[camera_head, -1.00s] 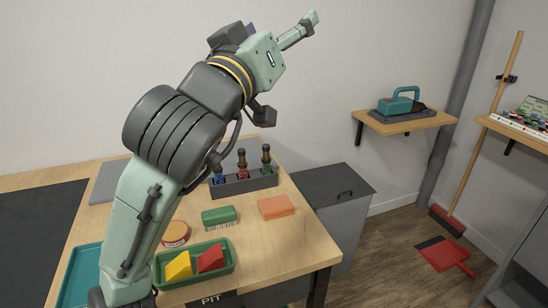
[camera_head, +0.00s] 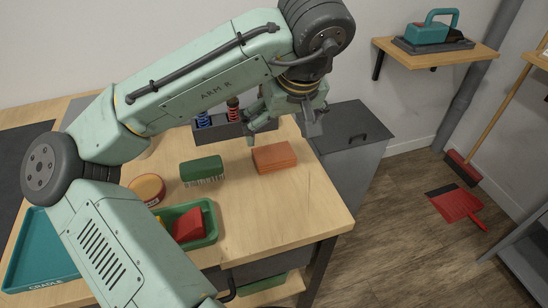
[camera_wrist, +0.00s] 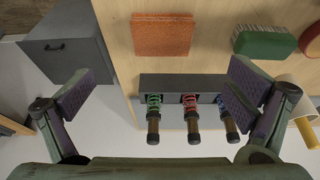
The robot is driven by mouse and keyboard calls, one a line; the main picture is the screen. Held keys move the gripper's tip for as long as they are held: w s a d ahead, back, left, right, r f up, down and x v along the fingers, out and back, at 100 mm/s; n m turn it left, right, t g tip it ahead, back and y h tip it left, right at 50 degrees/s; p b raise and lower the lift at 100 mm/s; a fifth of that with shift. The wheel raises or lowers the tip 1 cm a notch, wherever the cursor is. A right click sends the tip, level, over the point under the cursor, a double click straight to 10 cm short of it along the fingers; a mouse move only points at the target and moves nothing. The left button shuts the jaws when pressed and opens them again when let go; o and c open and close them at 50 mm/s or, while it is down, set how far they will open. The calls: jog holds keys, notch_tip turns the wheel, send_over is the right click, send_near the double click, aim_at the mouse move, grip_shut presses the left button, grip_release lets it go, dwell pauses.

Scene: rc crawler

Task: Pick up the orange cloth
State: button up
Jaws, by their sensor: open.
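The orange cloth (camera_head: 274,159) is a folded, flat block lying on the wooden table, near its right edge in the head view. In the wrist view the cloth (camera_wrist: 161,34) is at the top middle, beyond the fingers. My gripper (camera_head: 281,133) is above the back of the table, just behind the cloth. In the wrist view my gripper (camera_wrist: 158,92) has its two fingers spread wide with nothing between them that it holds. The cloth is apart from the fingers.
A dark rack (camera_wrist: 178,87) with several coil-spring shock absorbers stands below the fingers. A green brush (camera_head: 202,170), a round orange-topped tin (camera_head: 147,188) and a green tray (camera_head: 210,234) with a red block are left of the cloth. A grey cabinet (camera_head: 351,148) stands to the right.

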send_over(274, 154)
jog(key=s+d, duration=0.1)
jog(key=s, duration=0.1)
notch_tip(274, 154, down, 5)
jog(key=shift+w+f, duration=0.1)
jog(key=shift+w, duration=0.05)
jog(key=shift+x, duration=2.6)
jog(key=shift+a, duration=0.1)
jog(key=shift+c, duration=0.5)
jog(key=c, duration=1)
jog(key=shift+c, duration=0.2)
